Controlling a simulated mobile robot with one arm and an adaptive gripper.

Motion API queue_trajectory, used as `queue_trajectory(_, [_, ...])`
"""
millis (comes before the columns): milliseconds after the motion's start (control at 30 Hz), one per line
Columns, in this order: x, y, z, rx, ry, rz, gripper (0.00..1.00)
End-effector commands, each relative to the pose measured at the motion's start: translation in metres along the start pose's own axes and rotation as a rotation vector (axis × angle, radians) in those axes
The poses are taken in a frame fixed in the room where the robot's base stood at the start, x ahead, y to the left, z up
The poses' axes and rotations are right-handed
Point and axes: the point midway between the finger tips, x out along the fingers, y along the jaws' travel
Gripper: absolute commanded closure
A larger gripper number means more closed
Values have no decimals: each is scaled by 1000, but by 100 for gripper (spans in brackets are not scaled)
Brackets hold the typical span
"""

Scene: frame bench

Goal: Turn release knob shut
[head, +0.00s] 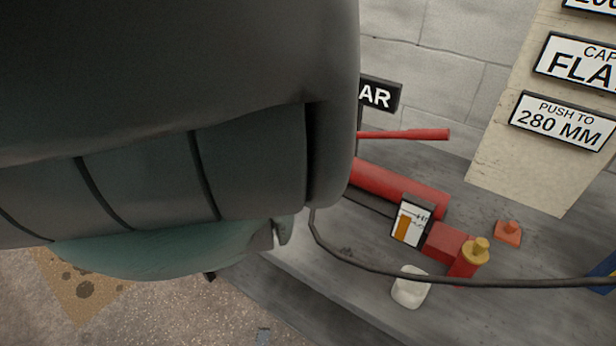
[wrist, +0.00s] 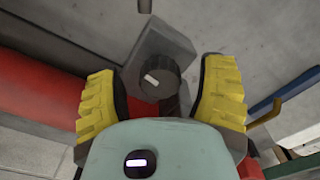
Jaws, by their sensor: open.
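The release knob (wrist: 160,78) is a dark round knob with a short white mark on its face, seen in the wrist view on a grey block (wrist: 158,42). My gripper (wrist: 163,72) is open, with one yellow ribbed pad to the left of the knob and one to the right. Gaps show between the pads and the knob, and I cannot tell how far the pads reach in depth. In the head view my own arm covers the left side, and I cannot make out the knob there.
A red cylinder (head: 392,183) with a red handle (head: 410,134) lies on the grey bench (head: 340,280). Beside it are a picture card (head: 410,223), a gold-capped red part (head: 466,262), a white container (head: 409,289) and an orange piece (head: 508,232). A dark hose (head: 450,283) crosses in front.

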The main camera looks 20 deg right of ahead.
Motion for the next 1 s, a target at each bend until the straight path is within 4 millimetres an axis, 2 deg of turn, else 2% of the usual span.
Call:
queue_trajectory(67, [0,0,0,0,0,0,29])
queue_trajectory(700, [0,0,0,0,0,0,95])
queue_trajectory(733, [0,0,0,0,0,0,98])
queue_trajectory(1000, [0,-1,0,28,-1,-1,99])
